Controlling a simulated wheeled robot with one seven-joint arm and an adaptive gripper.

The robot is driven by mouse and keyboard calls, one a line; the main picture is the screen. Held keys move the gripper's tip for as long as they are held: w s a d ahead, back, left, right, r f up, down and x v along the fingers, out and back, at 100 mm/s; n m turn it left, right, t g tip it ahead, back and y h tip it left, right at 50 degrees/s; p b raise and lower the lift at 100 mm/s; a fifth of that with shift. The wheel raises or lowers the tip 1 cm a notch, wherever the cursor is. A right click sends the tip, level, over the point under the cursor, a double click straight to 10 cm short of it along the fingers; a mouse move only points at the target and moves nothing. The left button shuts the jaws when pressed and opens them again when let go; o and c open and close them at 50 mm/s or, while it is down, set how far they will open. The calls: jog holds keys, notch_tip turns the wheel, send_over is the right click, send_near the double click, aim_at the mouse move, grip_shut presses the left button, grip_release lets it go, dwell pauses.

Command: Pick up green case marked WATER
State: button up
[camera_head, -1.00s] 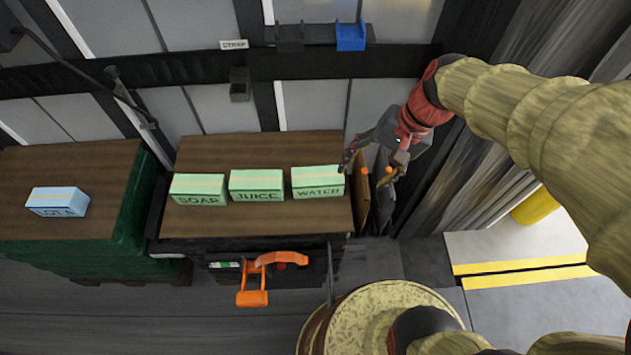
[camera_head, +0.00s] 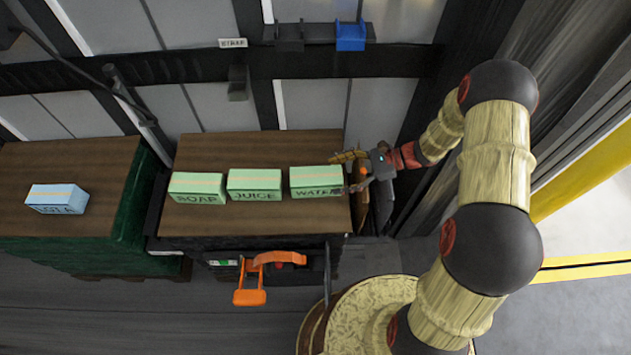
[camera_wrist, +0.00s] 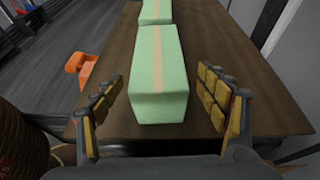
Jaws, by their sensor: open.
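The green case marked WATER (camera_head: 316,182) sits at the right end of a row of green cases on the brown table top (camera_head: 250,150). In the wrist view the nearest green case (camera_wrist: 158,75), with a tan stripe on top, lies between and just beyond the fingers. My gripper (camera_head: 350,172) is at the right end of the WATER case in the head view, low and turned toward it. Its fingers (camera_wrist: 160,110) are open with nothing held. One finger overlaps the case's right edge in the head view; I cannot tell whether it touches.
Cases marked JUICE (camera_head: 254,186) and SOAP (camera_head: 197,189) stand to the left of WATER with small gaps. A blue case (camera_head: 57,199) lies on the separate left stack. An orange handle (camera_head: 250,296) juts from the table's front. The wall and a blue bin (camera_head: 350,36) are behind.

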aim_at(316, 181)
jog(key=b+x, duration=0.2)
jog(key=x, duration=0.5)
jog(key=shift+s+a+b, duration=0.1)
jog(key=shift+b, duration=0.25)
jog(key=shift+c, duration=0.4)
grip_shut()
dwell(0.3)
